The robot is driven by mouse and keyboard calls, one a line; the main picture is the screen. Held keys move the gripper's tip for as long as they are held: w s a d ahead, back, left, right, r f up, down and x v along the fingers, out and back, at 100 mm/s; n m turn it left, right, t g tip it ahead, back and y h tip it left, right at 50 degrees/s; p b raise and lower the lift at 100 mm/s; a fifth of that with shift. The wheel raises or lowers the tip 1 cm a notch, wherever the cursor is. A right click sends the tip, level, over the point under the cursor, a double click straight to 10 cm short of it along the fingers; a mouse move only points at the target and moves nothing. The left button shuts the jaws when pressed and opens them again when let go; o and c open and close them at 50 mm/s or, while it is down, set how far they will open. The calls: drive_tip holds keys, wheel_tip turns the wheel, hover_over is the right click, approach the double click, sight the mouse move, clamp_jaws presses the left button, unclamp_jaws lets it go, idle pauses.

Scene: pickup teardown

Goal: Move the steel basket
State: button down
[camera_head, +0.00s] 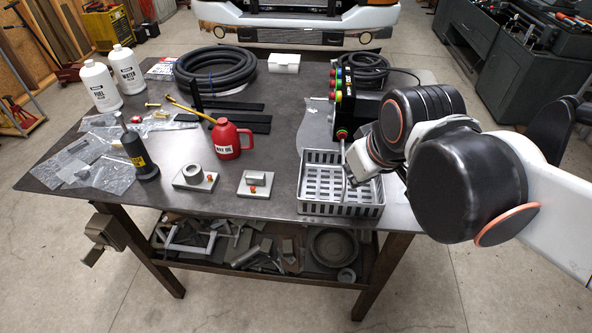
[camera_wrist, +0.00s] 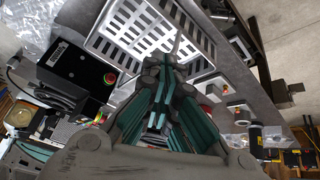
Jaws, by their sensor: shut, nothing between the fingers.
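The steel basket (camera_head: 338,209) is a shallow rectangular tray with slotted walls and floor. It sits upright on the table near the front edge, right of centre, and looks empty. My gripper (camera_head: 349,176) reaches over it from the right. In the wrist view the basket (camera_wrist: 117,48) lies beyond my gripper (camera_wrist: 172,58), whose fingers are drawn together with nothing between them. The fingertips overlap the basket's slotted floor in the picture. I cannot tell whether they touch it. My arm hides part of the basket's right side.
A black control box (camera_head: 355,112) with coloured buttons stands close behind the basket. A coiled hose (camera_head: 215,68) is at the back. The front edge of the table (camera_head: 270,213) is near.

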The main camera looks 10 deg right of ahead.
sight(333, 191)
drive_tip(key=w+a+n+g+p, duration=0.4)
drive_tip(key=w+a+n+p, duration=0.5)
drive_tip(key=w, duration=0.4)
drive_tip(key=a+f+n+b, duration=0.1)
drive_tip(key=f, duration=0.3)
drive_tip(key=a+f+n+g+b, duration=0.1)
drive_tip(key=f, duration=0.3)
drive_tip(key=s+a+f+b, duration=0.1)
drive_tip(key=f, duration=0.3)
drive_tip(key=shift+n+g, duration=0.4)
drive_tip(key=shift+d, duration=0.15)
drive_tip(key=s+d, duration=0.1)
drive_tip(key=d, duration=0.2)
drive_tip(key=s+d, duration=0.1)
drive_tip(key=d, duration=0.3)
drive_tip(key=s+d+b, duration=0.1)
drive_tip(key=d, duration=0.2)
drive_tip(key=shift+d, duration=0.4)
